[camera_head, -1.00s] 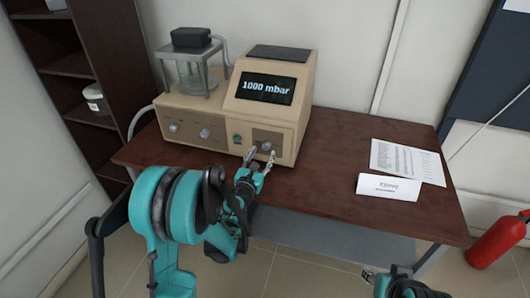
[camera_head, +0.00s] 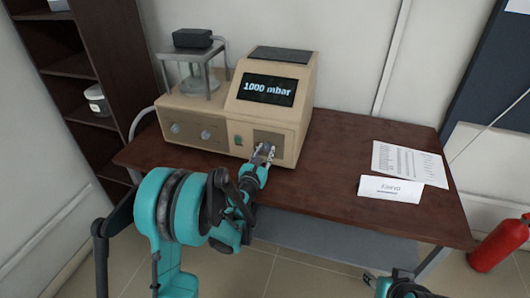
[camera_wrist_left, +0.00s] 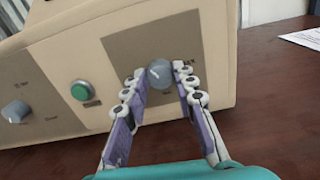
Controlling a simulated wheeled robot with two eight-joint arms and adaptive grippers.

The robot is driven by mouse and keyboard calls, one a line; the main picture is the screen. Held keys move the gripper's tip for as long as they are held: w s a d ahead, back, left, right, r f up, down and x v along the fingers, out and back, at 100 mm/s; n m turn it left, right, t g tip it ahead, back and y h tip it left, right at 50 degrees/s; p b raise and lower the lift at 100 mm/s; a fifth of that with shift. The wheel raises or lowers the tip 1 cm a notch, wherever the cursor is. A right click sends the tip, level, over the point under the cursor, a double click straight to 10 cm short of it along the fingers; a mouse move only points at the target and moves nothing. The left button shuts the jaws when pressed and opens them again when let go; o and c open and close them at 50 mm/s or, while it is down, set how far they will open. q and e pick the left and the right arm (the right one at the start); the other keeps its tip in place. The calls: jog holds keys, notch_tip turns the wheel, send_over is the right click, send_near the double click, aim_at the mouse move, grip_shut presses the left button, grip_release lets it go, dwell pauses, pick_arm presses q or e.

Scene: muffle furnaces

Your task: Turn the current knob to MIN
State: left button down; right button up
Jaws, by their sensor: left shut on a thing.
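A beige instrument (camera_head: 235,115) stands on the table, its screen reading "1000 mbar". A grey round knob (camera_wrist_left: 160,74) sits on a darker panel at the right of its front, with a pale pointer line on its face. My left gripper (camera_head: 264,150) is at this knob, and in the left wrist view its two fingers (camera_wrist_left: 158,82) stand on either side of it. It is shut on the knob. In the head view the fingers hide most of the knob. My right gripper (camera_head: 372,278) shows only partly at the bottom edge, its jaws unclear.
A green button (camera_wrist_left: 80,90) and another knob (camera_wrist_left: 15,111) lie left of the held knob. Papers (camera_head: 410,163) and a folded white card (camera_head: 390,188) rest on the right of the brown table (camera_head: 330,150). A red extinguisher (camera_head: 498,245) stands at the right.

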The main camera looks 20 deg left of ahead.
pick_arm(q)
jog(key=shift+n, duration=0.3)
jog(key=shift+n+b, duration=0.4)
jog(key=shift+n, duration=0.6)
jog(key=n, duration=0.3)
jog(key=shift+n+b, duration=0.4)
jog(key=n, duration=0.5)
jog(key=shift+b, duration=0.35)
jog(key=shift+n, duration=0.3)
jog(key=c, duration=1.2)
grip_release()
